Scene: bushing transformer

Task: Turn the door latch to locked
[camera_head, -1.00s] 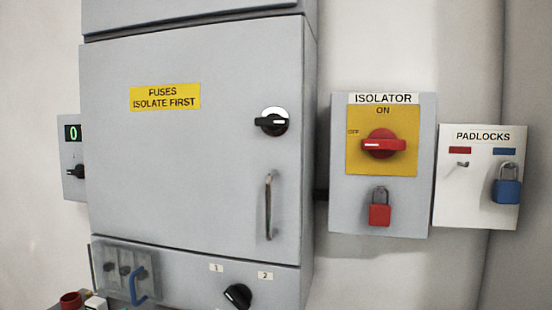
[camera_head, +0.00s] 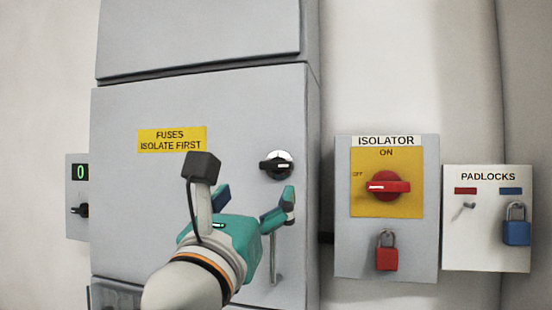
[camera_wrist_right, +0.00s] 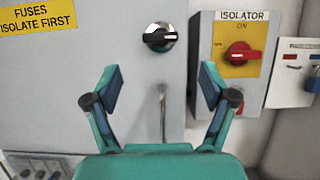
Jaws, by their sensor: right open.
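The door latch (camera_head: 277,165) is a black knob with a white mark on a round silver plate, on the right side of the grey cabinet door (camera_head: 130,210). Its handle lies roughly horizontal. In the right wrist view the latch (camera_wrist_right: 160,37) is ahead of and above the space between the fingers. My right gripper (camera_head: 254,197) is open and empty in front of the door, below and left of the latch in the head view. It also shows in the wrist view (camera_wrist_right: 160,88), apart from the latch. It partly hides the metal door handle (camera_head: 274,255). My left gripper is not in view.
Right of the cabinet is the isolator box (camera_head: 343,240) with a red rotary switch (camera_head: 388,186) and a red padlock (camera_head: 386,258). Further right, a padlock board (camera_head: 470,240) holds a blue padlock (camera_head: 517,232). A small display box (camera_head: 77,200) is at left.

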